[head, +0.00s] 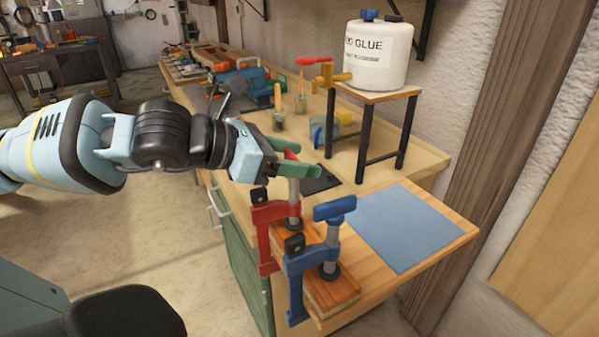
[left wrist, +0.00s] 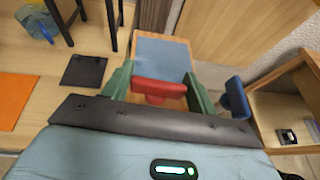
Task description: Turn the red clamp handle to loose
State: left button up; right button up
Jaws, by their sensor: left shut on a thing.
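The red clamp (head: 265,238) stands at the bench's near end, gripping a wooden piece. Its red handle (head: 291,155) tops a grey screw and shows between the green fingers in the left wrist view (left wrist: 158,87). My left gripper (head: 298,168) reaches in from the left and is shut on this handle; its fingers hide part of it in the head view. The blue clamp (head: 296,265) stands just in front and to the right, with its blue handle (head: 335,208) on top; that handle also shows right of the fingers in the left wrist view (left wrist: 236,98). My right gripper is not in view.
A blue-grey sheet (head: 405,225) lies on the bench right of the clamps. Behind stand a small black-legged stand (head: 378,96) with a white glue container (head: 377,55), a dark pad (head: 322,181) and several tools. The blue clamp is close beside my left gripper.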

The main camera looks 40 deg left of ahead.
pick_arm(q)
jog(key=shift+n+t+y+b, duration=0.3)
jog(key=shift+n+b, duration=0.1)
jog(key=shift+b, duration=0.3)
jog(key=shift+r, duration=0.1)
jog(key=shift+n+y, duration=0.3)
jog(key=shift+y, duration=0.1)
jog(key=o, duration=1)
jog(key=shift+b, duration=0.45)
